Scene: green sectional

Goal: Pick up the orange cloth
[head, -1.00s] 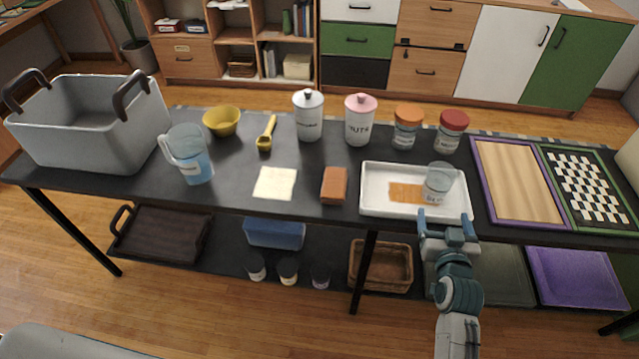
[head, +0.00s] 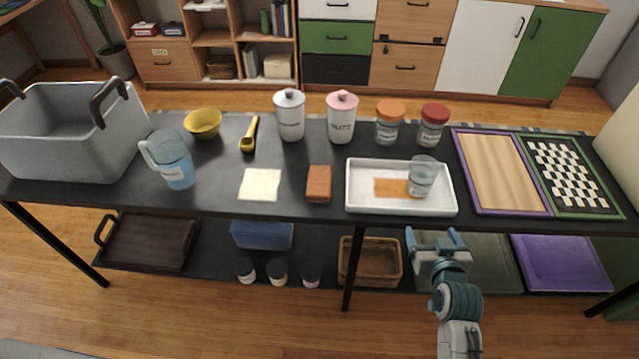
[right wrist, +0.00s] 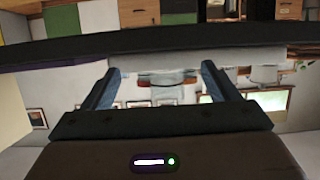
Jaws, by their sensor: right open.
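The orange cloth (head: 391,187) lies flat in a white tray (head: 365,206) on the black table. A clear glass (head: 422,177) stands in the tray at the cloth's right end and overlaps it in the picture. My right gripper (head: 432,236) is open and empty, in front of the table's front edge and below the tray in the head view. In the right wrist view my right gripper (right wrist: 160,72) shows its two fingers apart with nothing held between them. The cloth is not seen in that view. My left gripper is not in view.
A brown block (head: 319,183) and a cream sheet (head: 260,184) lie left of the tray. Jars, such as the red-lidded one (head: 431,124), stand behind it. A purple-framed board (head: 500,172) is at its right. A lower shelf holds a wicker basket (head: 370,262).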

